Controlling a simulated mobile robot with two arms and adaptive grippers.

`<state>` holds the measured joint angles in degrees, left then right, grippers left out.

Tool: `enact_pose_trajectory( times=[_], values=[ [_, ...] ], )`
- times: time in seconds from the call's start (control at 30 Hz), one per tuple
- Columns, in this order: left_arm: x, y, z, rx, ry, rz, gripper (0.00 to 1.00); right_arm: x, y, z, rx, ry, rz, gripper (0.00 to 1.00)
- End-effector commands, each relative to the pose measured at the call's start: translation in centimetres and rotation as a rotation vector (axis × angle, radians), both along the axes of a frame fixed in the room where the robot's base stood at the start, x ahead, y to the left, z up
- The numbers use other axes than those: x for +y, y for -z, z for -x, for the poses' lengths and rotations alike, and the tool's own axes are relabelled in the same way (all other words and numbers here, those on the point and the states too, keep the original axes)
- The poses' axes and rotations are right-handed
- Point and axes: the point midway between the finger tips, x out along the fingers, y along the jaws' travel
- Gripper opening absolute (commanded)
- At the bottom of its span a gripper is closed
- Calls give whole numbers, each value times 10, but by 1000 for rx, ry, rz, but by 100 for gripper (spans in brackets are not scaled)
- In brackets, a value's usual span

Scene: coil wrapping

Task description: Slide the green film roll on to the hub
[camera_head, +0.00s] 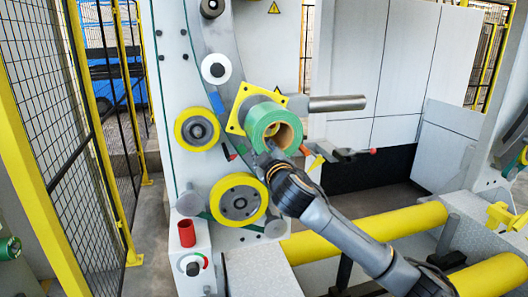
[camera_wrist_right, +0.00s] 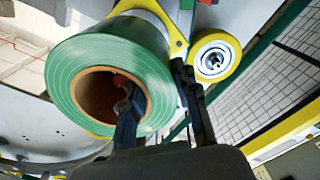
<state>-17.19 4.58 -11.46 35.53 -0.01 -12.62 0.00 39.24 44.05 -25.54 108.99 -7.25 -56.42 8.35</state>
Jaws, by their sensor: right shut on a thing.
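The green film roll (camera_head: 262,118) has a brown cardboard core and sits in front of the yellow square plate (camera_head: 236,112) at the hub on the machine face. In the right wrist view the roll (camera_wrist_right: 72,70) shows its open end, and part of the yellow plate (camera_wrist_right: 178,45) lies behind it. My right gripper (camera_head: 281,152) is shut on the roll's wall. In the wrist view, one finger of it (camera_wrist_right: 155,82) is inside the core and the other is outside the roll. The roll hides the hub, so I cannot tell how far it is on. My left gripper is not in view.
Yellow-rimmed rollers (camera_head: 238,200) and (camera_head: 197,129) stand left of and below the roll. A grey metal bar (camera_head: 338,103) sticks out to its right. Thick yellow rollers (camera_head: 365,232) lie low at the right. A mesh fence (camera_head: 60,130) stands at the left.

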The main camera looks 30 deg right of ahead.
Motion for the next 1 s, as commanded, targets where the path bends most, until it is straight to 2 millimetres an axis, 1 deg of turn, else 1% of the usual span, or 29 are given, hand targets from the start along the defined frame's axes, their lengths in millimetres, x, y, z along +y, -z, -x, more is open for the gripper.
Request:
enact_pose_trajectory(
  times=[0.03, 1.0],
  values=[
    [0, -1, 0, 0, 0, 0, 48, -1, -5, -1, -10, 1, 4, 0],
    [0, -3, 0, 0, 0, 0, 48, -5, -5, -21, -10, -1, 4, 0]
  ],
)
